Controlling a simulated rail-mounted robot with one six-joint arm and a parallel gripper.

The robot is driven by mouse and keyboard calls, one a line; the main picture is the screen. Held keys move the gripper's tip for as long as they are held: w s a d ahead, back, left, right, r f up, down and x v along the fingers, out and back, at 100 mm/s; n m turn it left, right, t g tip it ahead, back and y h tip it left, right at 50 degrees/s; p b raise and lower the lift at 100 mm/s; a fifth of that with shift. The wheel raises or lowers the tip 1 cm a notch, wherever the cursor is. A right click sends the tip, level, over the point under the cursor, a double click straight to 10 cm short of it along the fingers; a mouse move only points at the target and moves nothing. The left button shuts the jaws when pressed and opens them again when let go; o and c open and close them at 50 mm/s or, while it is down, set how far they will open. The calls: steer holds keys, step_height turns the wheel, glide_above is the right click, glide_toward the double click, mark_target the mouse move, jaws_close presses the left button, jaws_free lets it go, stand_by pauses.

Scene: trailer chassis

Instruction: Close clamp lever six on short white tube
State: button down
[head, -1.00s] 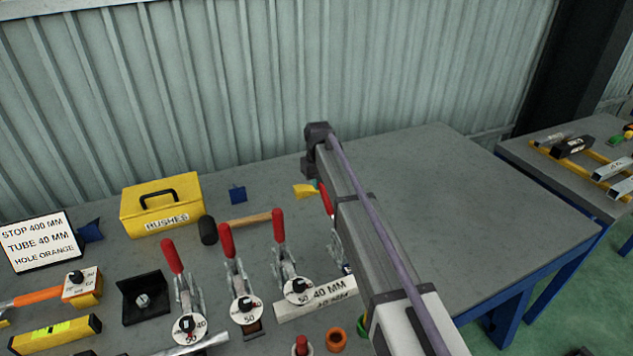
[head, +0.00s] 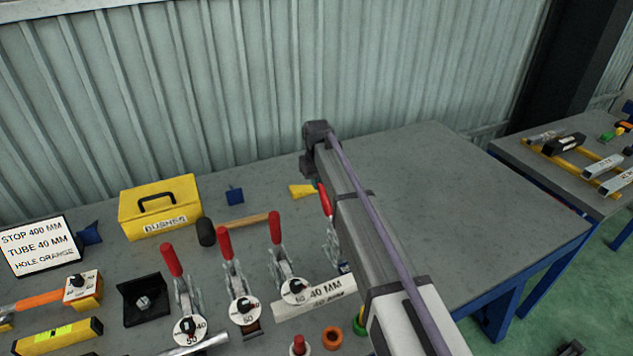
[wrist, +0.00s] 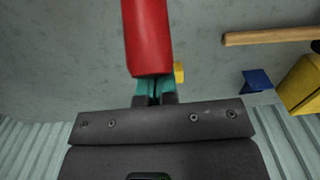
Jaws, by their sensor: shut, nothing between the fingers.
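The short white tube (head: 322,298), marked 40 MM, lies on the table left of my arm. Several toggle clamps with upright red levers stand in a row. The rightmost red lever (head: 325,199) is beside my arm, which hides part of its clamp. In the wrist view a red lever (wrist: 147,38) stands large just in front of my gripper (wrist: 154,88). My gripper's teal fingers are together and empty at the lever's near end. I cannot tell whether they touch it. In the head view my arm hides the fingers. Which lever is number six is not readable.
A mallet (head: 245,221), a yellow bushes box (head: 160,207) and a small blue block (head: 235,195) lie behind the clamps. A sign (head: 40,247) stands at the left. Orange and green rings (head: 333,338) lie near the front. The table right of my arm is clear.

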steer(key=shift+s+d+r+p, duration=0.35)
steer(key=shift+s+r+p, duration=0.15)
steer(key=shift+s, duration=0.15)
steer(key=shift+s+d+r+p, duration=0.4)
steer(key=shift+s+r, duration=0.1)
steer(key=shift+s, duration=0.15)
steer(key=shift+s+d+r+p, duration=0.2)
steer(key=shift+s, duration=0.3)
steer(key=shift+s+d+r+p, duration=0.15)
steer(key=shift+s+d, duration=0.1)
steer(key=shift+s, duration=0.2)
steer(key=shift+s+d+r+p, duration=0.2)
steer(key=shift+s, duration=0.3)
steer(key=shift+s+d, duration=0.1)
steer(key=shift+s+d+r, duration=0.1)
steer(key=shift+s+d, duration=0.15)
steer(key=shift+s, duration=0.25)
steer(key=shift+s+d+r, duration=0.1)
steer(key=shift+s+d, duration=0.15)
steer(key=shift+s, duration=0.2)
step_height(320, 180, up, 8)
steer(key=p, duration=0.8)
